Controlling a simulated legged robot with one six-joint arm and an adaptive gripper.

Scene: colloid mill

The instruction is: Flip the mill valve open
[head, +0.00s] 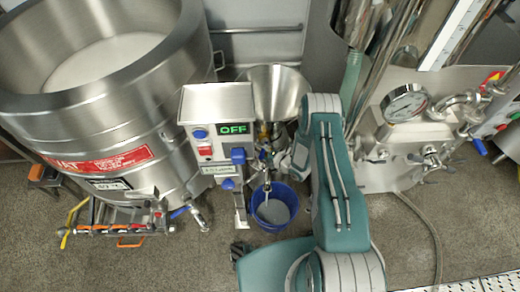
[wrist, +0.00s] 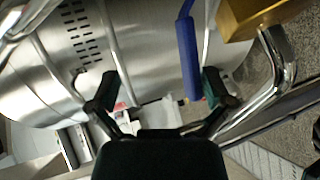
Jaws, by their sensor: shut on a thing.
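The mill shows in the head view as a steel control box (head: 215,118) with a green OFF display, beside a steel funnel (head: 275,92). In the wrist view a blue valve handle (wrist: 189,60) lies between the fingers of my gripper (wrist: 158,92), close against the right finger. In the head view my teal arm reaches to the mill's outlet below the funnel and hides most of the gripper and handle.
A blue bucket (head: 273,208) with pale contents stands on the floor under the outlet. A large steel vat (head: 100,110) stands at left, with an orange-handled cart (head: 125,228) below it. Piping with a pressure gauge (head: 404,103) is at right. Floor in front is mostly clear.

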